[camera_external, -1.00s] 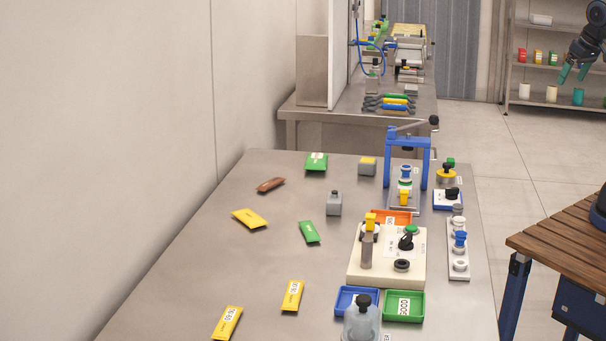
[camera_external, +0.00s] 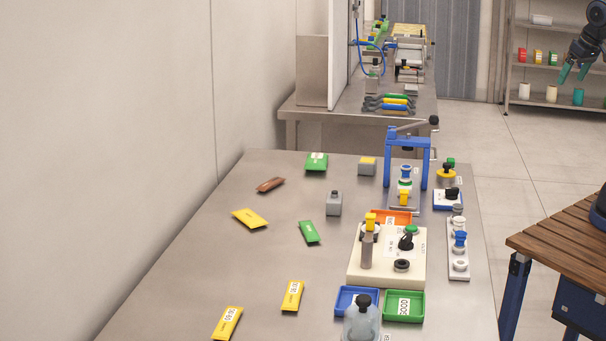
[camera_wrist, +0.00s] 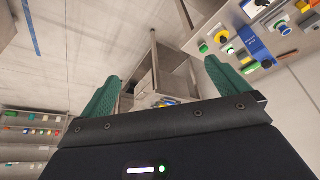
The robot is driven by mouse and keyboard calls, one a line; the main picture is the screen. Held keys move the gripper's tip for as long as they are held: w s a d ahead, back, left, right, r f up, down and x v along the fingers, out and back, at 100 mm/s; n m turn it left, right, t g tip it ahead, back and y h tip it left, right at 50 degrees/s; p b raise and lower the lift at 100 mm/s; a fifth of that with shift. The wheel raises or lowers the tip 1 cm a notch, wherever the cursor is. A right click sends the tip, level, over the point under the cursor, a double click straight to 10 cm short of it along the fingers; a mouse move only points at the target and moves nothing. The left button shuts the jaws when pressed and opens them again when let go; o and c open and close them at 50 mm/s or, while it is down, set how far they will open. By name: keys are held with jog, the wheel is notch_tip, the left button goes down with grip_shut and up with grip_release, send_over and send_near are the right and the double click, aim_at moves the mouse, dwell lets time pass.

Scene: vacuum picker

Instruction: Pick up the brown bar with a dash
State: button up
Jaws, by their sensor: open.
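The brown bar (camera_external: 270,185) lies on the steel table (camera_external: 190,260), toward its far left side. It is small in the view, and I cannot make out a dash on it. My gripper (camera_external: 575,72) is at the upper right of the external view, far from the bar and off to the right of the table. In the wrist view my gripper (camera_wrist: 160,88) shows two green fingers spread wide apart with nothing between them.
Yellow packets (camera_external: 250,219) and green packets (camera_external: 309,232) lie near the bar. A blue press (camera_external: 391,155), a cream control box (camera_external: 355,268) and blue, green and orange trays (camera_external: 420,306) fill the table's right side. A wooden table (camera_external: 560,240) stands at right.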

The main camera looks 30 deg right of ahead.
jog(key=w+a+r+n, duration=0.15)
jog(key=w+a, duration=0.35)
jog(key=w, duration=0.5)
jog(key=w+a+r+y, duration=0.1)
jog(key=w+a+r, duration=0.3)
jog(key=w, duration=0.5)
jog(key=w+a+r, duration=0.2)
jog(key=w+a, duration=0.4)
jog(key=w, duration=0.4)
jog(key=w+a+f, duration=0.3)
jog(key=w+a, duration=0.5)
jog(key=a, duration=0.1)
jog(key=n, duration=0.3)
send_over(272, 182)
jog(key=s+d, duration=0.2)
jog(key=s, duration=0.2)
notch_tip(272, 182, down, 28)
jog(key=shift+y, duration=0.4)
jog(key=x, duration=1)
jog(key=shift+s+a+f, duration=0.1)
jog(key=shift+s+f, duration=0.1)
jog(key=shift+s, duration=0.05)
